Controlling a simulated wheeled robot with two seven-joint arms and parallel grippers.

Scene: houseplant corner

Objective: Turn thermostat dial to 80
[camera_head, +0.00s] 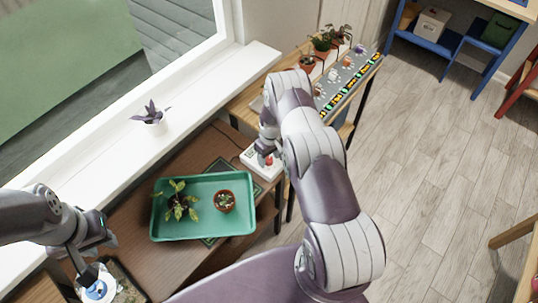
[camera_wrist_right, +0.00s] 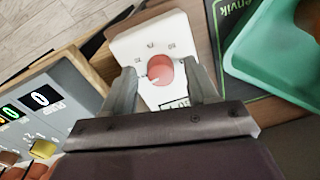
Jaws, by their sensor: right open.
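The thermostat is a white box (camera_head: 262,165) on the brown wooden shelf in the head view. It fills the top middle of the right wrist view (camera_wrist_right: 135,42). Its round red dial (camera_wrist_right: 160,71) has a pale pointer mark on its left side; small printed marks around it are too blurred to read surely. A small display (camera_wrist_right: 175,103) sits below the dial. My right gripper (camera_head: 265,150) is over the box, its open fingers on either side of the dial; contact cannot be told. My left gripper (camera_head: 88,268) is at the lower left, above a blue-and-white round item (camera_head: 101,291).
A green tray (camera_head: 245,229) with two potted plants is just left of the thermostat. A grey panel (camera_wrist_right: 60,88) with knobs and labels is beside it in the wrist view. A purple plant (camera_head: 154,117) stands on the white windowsill.

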